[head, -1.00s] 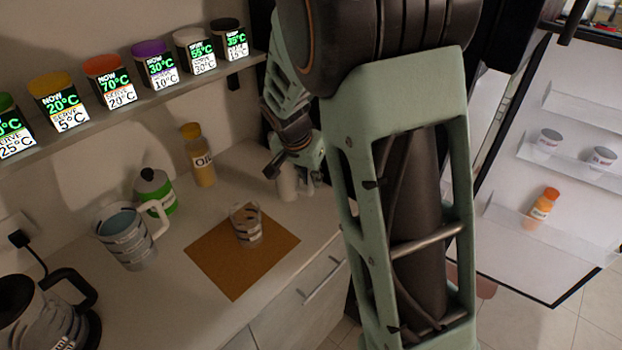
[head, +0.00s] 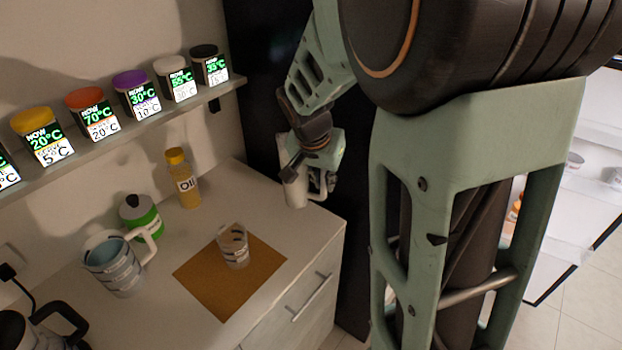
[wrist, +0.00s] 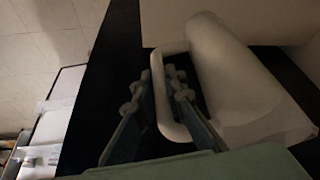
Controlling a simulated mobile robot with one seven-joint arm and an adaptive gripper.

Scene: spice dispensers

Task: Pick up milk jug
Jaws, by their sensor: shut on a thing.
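The milk jug (head: 296,191) is plain white with a loop handle. In the head view it appears at the far right end of the counter, partly hidden by my gripper (head: 316,166). In the wrist view the jug (wrist: 235,75) fills the upper right. The two fingers of my gripper (wrist: 164,88) are on either side of its handle, shut on it. I cannot tell whether the jug's base touches the counter.
A striped pitcher (head: 113,265), a green-and-white container (head: 140,216) and an oil bottle (head: 186,182) stand on the counter. A striped glass (head: 233,248) stands on a brown mat (head: 218,292). Several spice dispensers (head: 137,94) line the shelf. A dark panel (head: 262,100) rises behind the jug.

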